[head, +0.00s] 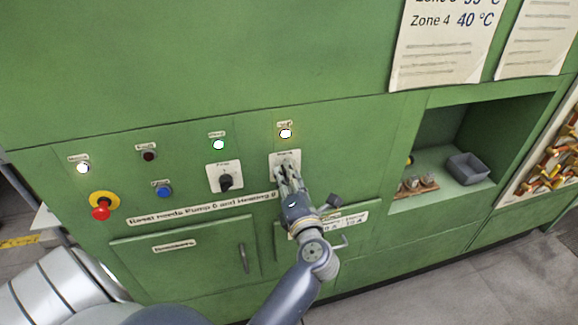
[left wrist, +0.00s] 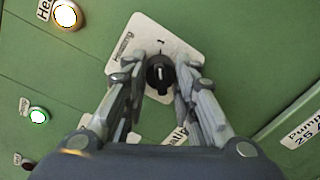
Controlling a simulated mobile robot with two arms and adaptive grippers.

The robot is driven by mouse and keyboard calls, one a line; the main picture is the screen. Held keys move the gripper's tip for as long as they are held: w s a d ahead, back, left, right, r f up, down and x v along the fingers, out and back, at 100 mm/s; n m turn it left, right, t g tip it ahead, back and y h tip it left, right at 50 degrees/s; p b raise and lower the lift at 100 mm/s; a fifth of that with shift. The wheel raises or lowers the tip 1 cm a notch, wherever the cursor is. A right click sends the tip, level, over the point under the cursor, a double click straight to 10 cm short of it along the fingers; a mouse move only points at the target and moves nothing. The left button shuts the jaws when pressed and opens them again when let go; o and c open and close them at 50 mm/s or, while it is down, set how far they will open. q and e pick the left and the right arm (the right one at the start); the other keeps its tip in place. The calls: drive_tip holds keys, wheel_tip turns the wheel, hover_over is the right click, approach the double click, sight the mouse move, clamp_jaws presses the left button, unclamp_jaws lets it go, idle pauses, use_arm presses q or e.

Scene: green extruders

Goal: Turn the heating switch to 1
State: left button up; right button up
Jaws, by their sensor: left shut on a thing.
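The heating switch is a round black knob (left wrist: 159,75) on a white plate (left wrist: 150,38) marked with a 1, seen in the left wrist view. The knob sits between the fingers of my left gripper (left wrist: 159,84), which are shut on it. A light mark shows on the knob's face, roughly in line with the 1, but its exact setting is hard to tell. In the head view my left gripper (head: 287,172) covers the knob, and only the top of its plate (head: 284,156) shows. My right gripper is not in view.
A similar black switch (head: 225,182) is left of the heating switch. Lit lamps include a yellowish one (head: 285,133) above the heating switch and a green one (head: 218,145). A red emergency button (head: 101,212) is at far left. A recess at right holds a grey bin (head: 468,168).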

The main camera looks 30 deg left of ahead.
use_arm(q)
drive_tip(key=shift+r+m+p, duration=0.15)
drive_tip(key=shift+m+p, duration=0.95)
drive_tip(key=o, duration=1)
drive_tip(key=shift+c, duration=0.2)
drive_tip(key=shift+o, duration=0.6)
drive_tip(key=shift+w+a, duration=0.1)
drive_tip(key=shift+a, duration=0.05)
